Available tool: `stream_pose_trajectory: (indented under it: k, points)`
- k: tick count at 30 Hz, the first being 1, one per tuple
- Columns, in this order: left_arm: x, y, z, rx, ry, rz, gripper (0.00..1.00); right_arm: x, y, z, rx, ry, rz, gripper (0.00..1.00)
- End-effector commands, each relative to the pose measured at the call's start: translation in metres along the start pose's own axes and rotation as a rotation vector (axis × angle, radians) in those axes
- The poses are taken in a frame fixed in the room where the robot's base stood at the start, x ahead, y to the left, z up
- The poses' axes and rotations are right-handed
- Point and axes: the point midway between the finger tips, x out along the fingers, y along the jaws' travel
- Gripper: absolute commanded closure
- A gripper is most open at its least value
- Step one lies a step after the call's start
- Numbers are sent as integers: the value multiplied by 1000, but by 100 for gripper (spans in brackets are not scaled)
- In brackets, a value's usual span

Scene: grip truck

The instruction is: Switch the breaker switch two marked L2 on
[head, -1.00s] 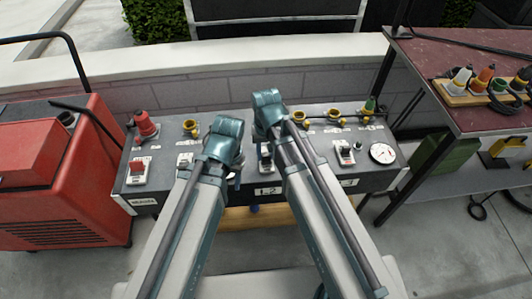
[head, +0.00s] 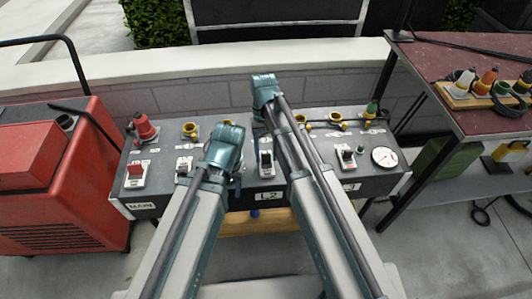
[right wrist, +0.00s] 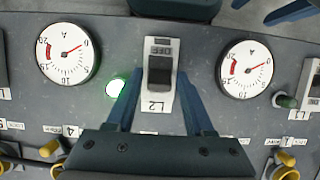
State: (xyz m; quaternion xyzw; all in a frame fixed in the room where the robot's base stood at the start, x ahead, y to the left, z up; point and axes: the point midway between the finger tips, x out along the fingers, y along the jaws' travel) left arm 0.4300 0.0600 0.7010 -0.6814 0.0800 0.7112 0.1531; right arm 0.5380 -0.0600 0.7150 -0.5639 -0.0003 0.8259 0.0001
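The L2 breaker switch (right wrist: 159,72) is a dark rocker on a white plate on the grey panel, with its L2 label by one end. In the head view the switch (head: 266,157) shows between my arms. My right gripper (right wrist: 155,84) is open in the right wrist view, with one blue finger on each side of the switch plate; contact cannot be told. A round green lamp (right wrist: 115,88) beside it glows. My left gripper (head: 237,183) hangs beside the switch on the left in the head view, its fingers too small and dark to read.
The panel also bears a MAIN switch (head: 135,174), another breaker (head: 346,158) and yellow sockets. Two round dials (right wrist: 68,53) (right wrist: 245,68) flank L2. A red machine (head: 65,175) stands left. A table with plugs (head: 485,85) stands right.

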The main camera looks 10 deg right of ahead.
Motion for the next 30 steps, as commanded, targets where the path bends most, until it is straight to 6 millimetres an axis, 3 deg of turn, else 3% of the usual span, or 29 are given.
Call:
stream_pose_trajectory:
  k: [2, 17, 23, 30]
  points:
    - [0, 0, 0, 0, 0, 0, 49, 0, 0, 0, 0, 0, 0, 32]
    - [-8, -1, 0, 0, 0, 0, 49, -9, 0, 0, 0, 0, 1, 32]
    - [-28, -3, 2, 0, 0, 0, 49, -30, 0, 1, 1, 1, 0, 32]
    - [-64, -6, 4, 0, 0, 0, 49, -68, 0, 1, 1, 0, 1, 32]
